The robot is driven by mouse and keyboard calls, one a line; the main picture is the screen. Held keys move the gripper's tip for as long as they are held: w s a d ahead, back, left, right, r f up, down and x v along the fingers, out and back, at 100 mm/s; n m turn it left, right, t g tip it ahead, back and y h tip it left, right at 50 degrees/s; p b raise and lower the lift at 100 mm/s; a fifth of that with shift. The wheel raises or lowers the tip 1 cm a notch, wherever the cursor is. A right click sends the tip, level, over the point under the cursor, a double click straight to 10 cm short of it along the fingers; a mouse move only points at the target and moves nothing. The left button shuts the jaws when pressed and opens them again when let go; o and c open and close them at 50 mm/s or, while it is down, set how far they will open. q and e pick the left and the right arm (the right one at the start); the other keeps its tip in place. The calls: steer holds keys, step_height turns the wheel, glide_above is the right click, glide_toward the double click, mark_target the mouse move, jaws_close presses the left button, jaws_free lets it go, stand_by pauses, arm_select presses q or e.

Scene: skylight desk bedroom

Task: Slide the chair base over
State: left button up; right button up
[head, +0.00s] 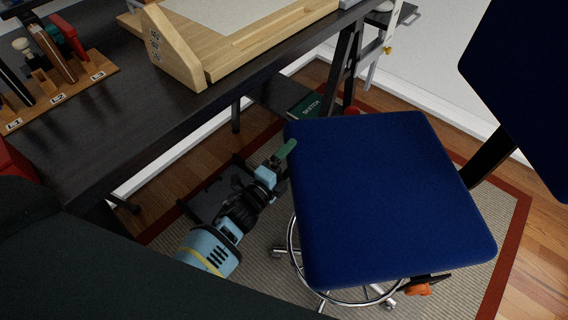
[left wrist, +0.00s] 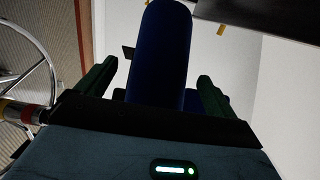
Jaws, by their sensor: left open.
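The chair's blue seat (head: 385,190) fills the middle right of the head view, with its blue backrest (head: 525,85) at the upper right. The chair base shows under the seat as a chrome ring (head: 294,245) with casters (head: 278,252); the seat hides much of it. My left gripper (head: 284,158) is open at the seat's left edge. In the left wrist view, its two green fingers stand on either side of the blue seat edge (left wrist: 162,50). I cannot tell whether they touch it. The chrome ring (left wrist: 50,65) also shows there at the left. My right gripper is not in view.
A dark desk (head: 130,140) runs along the left, bearing a wooden drawing board (head: 240,55) and a slotted wooden rack (head: 65,90). A dark green sketch box (head: 305,106) sits beneath it. The chair stands on a red-bordered rug (head: 500,235), with bare wood floor at the right.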

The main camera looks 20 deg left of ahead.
arm_select(q)
steer(key=c, duration=1)
jaws_close()
steer(key=shift+a, duration=0.1)
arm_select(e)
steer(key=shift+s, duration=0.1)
